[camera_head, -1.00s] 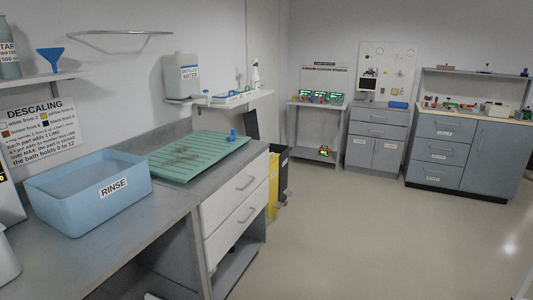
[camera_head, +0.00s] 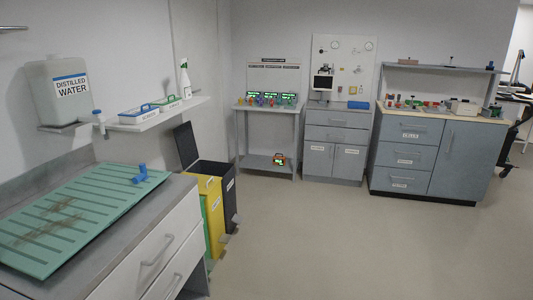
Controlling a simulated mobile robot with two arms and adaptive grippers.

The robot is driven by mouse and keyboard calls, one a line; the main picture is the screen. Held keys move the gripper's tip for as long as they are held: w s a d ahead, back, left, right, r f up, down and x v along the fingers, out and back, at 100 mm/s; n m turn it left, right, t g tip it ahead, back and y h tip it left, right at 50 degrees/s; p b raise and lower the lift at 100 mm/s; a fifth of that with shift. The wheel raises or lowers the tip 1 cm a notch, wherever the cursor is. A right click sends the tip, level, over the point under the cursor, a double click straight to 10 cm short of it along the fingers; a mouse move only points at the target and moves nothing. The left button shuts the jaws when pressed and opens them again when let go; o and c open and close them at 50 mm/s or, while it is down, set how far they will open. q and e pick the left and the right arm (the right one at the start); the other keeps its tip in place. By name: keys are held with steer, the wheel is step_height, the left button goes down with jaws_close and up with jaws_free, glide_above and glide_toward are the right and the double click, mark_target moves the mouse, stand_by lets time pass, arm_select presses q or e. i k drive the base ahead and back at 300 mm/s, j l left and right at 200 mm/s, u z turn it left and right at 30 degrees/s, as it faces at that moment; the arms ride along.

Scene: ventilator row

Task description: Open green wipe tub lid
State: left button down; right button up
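A small white tub with a green lid or rim (camera_head: 168,103) stands on the wall shelf (camera_head: 165,117) at the left. It looks like the green wipe tub, but it is too small to tell whether its lid is open or shut. Neither of my grippers is in view.
A distilled water canister (camera_head: 62,92) and a white spray bottle (camera_head: 184,80) flank the tubs. Below is a counter with a green ribbed mat (camera_head: 75,212) and a blue fitting (camera_head: 148,175). Yellow (camera_head: 211,210) and dark bins (camera_head: 229,195) stand past it. The floor (camera_head: 330,240) is clear.

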mark_target(165, 101)
steer(key=i, duration=1.65)
